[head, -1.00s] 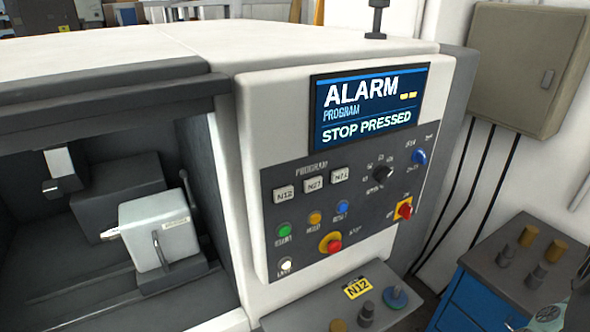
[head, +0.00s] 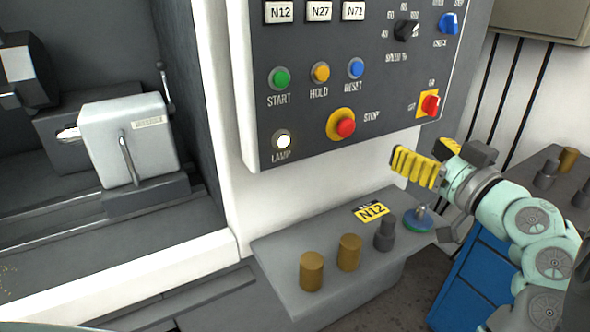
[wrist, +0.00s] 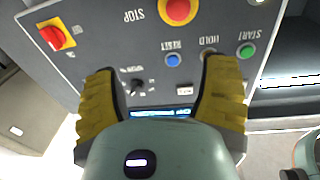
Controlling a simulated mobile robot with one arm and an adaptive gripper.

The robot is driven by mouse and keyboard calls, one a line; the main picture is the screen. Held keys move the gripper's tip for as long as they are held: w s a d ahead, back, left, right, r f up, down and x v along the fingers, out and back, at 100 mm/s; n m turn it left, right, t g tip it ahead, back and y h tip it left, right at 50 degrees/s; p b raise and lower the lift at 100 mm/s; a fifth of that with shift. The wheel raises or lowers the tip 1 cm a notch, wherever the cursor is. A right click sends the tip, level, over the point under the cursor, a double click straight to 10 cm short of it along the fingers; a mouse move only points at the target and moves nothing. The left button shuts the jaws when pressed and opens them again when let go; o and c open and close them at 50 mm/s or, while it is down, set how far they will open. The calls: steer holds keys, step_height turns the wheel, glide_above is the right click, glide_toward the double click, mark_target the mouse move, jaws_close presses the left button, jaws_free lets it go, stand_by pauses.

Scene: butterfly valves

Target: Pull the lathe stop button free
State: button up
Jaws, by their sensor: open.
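The stop button (head: 346,127) is a red mushroom head on a yellow round base, low on the lathe's dark control panel (head: 386,72). It also shows at the top of the wrist view (wrist: 178,9), where the panel appears upside down. My gripper (head: 413,166) has yellow ridged fingers and is in front of the panel, below and to the right of the stop button in the head view. In the wrist view the two fingers (wrist: 160,88) are spread wide with nothing between them. The gripper is apart from the button.
A red rotary switch (head: 430,104) on a yellow plate sits right of the button. Start (head: 279,78), hold (head: 320,72) and reset (head: 356,68) buttons are above it.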

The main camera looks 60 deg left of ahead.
mark_target(349, 127)
steer(key=a+p, duration=0.1)
steer(key=a, duration=0.4)
steer(key=a+n+g+p, duration=0.1)
steer(key=a+p, duration=0.1)
steer(key=a, duration=0.3)
steer(key=s+a+f+g+p, duration=0.1)
steer(key=a+p, duration=0.1)
steer(key=a, duration=0.3)
steer(key=shift+s+a+n, duration=0.1)
steer(key=shift+a+n, duration=0.1)
steer(key=shift+n, duration=0.1)
steer(key=shift+a+f, duration=0.15)
steer(key=shift+a, duration=0.35)
steer(key=shift+o, duration=0.2)
